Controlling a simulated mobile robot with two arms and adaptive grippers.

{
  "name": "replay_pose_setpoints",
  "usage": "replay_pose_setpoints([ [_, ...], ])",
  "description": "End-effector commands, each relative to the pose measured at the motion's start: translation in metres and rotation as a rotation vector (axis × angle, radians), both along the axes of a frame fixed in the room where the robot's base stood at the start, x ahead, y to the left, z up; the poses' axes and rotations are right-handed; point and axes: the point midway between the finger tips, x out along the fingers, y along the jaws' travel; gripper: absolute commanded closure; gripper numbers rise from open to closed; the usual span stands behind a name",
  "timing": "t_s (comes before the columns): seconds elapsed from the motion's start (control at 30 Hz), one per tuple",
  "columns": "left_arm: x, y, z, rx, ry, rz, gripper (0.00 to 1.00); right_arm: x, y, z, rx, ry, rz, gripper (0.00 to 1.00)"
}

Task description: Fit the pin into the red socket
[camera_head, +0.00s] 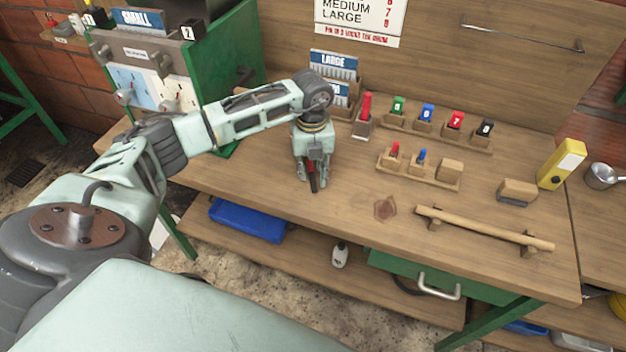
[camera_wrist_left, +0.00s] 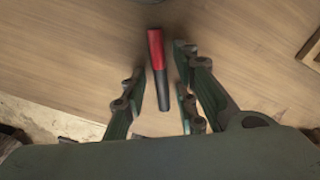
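The pin (camera_wrist_left: 156,68), red at one end and dark at the other, lies on or just above the wooden bench between my left gripper's fingers. A bit of it shows in the head view (camera_head: 313,183). My left gripper (camera_head: 314,186) points down at the bench; in the wrist view its fingers (camera_wrist_left: 161,76) are apart, with gaps on both sides of the pin. A red tagged piece (camera_head: 456,120) stands in the back rack, and a tall red piece (camera_head: 365,104) stands in a wooden block. I cannot tell which is the red socket. My right gripper is not in view.
The numbered rack (camera_head: 410,126) and a smaller rack (camera_head: 421,170) stand behind right. A wooden bar (camera_head: 485,228) lies at the front right, near a yellow device (camera_head: 561,165). A green machine (camera_head: 180,70) stands left. Bench front by the gripper is fairly clear.

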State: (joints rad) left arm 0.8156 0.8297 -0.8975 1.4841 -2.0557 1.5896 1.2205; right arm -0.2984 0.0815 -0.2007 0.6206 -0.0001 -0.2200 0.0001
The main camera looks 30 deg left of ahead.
Motion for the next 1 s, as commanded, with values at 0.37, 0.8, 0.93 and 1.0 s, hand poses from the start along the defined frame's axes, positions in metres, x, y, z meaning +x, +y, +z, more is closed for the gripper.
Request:
replay_pose_setpoints([
  [0.37, 0.000, 0.000, 0.001, 0.001, -0.001, 0.000, 1.00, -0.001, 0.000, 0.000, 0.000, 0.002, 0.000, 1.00],
  [0.8, 0.001, 0.000, 0.006, -0.001, -0.003, 0.000, 1.00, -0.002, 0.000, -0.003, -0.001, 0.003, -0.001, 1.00],
  [0.93, 0.002, 0.001, 0.017, 0.000, -0.006, 0.001, 1.00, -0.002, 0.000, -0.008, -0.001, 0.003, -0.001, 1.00],
  [1.0, 0.002, 0.000, 0.029, 0.000, -0.007, 0.000, 1.00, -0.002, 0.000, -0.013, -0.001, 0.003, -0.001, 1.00],
])
